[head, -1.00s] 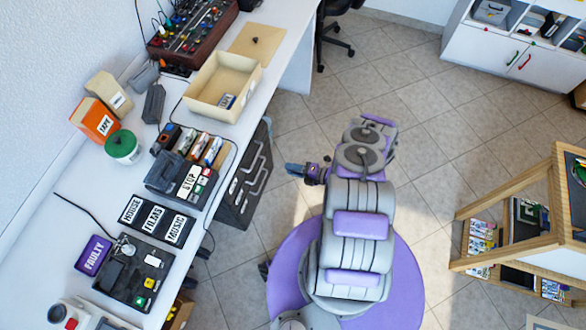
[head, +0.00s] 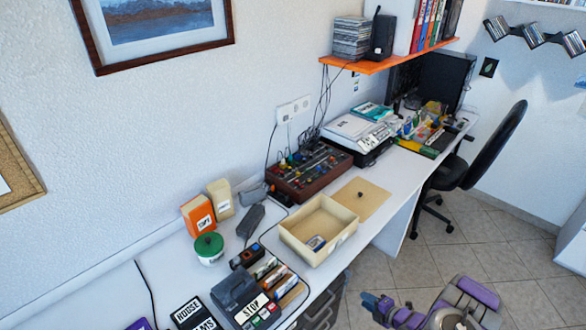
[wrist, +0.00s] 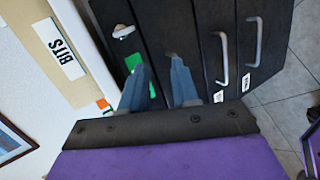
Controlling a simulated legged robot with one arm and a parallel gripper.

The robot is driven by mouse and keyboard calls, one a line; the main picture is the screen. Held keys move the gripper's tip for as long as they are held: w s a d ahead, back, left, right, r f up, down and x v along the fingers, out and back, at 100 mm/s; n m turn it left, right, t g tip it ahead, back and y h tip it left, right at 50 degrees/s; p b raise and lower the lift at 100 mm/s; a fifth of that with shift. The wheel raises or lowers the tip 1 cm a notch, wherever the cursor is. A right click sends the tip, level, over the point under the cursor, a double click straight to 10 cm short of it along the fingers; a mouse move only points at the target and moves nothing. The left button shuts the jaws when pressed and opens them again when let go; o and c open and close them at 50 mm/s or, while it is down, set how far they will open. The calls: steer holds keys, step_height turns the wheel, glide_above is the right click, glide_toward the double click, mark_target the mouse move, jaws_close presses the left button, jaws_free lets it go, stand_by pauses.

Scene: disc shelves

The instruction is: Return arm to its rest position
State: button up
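My arm, purple and grey, shows at the lower right of the head view. My gripper (head: 372,302) is at the arm's left end, beside the front of the workbench, near a dark drawer cabinet (head: 322,305). In the wrist view my gripper (wrist: 155,78) has two blue fingers standing apart, with nothing visible between them. Behind the fingers are the black drawer fronts (wrist: 203,20) with metal handles. I cannot tell whether the fingers touch them. The lower part of the arm is cut off in the head view.
The white workbench (head: 390,215) runs along the wall. It holds an open beige box (head: 345,244), a stop-labelled device (head: 240,300), a green-lidded jar (head: 208,250) and a mixer (head: 310,170). A black chair (head: 490,150) stands beyond. Tiled floor (head: 410,260) is free right of the bench.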

steer(key=w+d+r+m+h, duration=0.3)
steer(key=w+r, duration=0.4)
steer(key=r, duration=0.2)
step_height(320, 180, up, 16)
steer(key=m+g+h, duration=0.3)
steer(key=m+h, duration=0.2)
steer(key=m, duration=0.1)
steer(key=s+a+r+m+g+h, duration=0.1)
steer(key=s+a+r+m+g, duration=0.3)
steer(key=s+r, duration=0.65)
steer(key=s+a+r+m+g, duration=0.1)
steer(key=s+a+r+m, duration=0.3)
steer(key=s, duration=0.8)
steer(key=s+a+r+m+g+y, duration=0.1)
steer(key=s+a+r+m+g, duration=0.1)
steer(key=s, duration=1)
steer(key=s+a+r+m+g, duration=0.2)
steer(key=s+a+r+m, duration=0.3)
steer(key=s, duration=0.7)
steer(key=shift+a+r+m, duration=0.3)
steer(key=shift+a+r, duration=0.05)
steer(key=shift+a, duration=0.55)
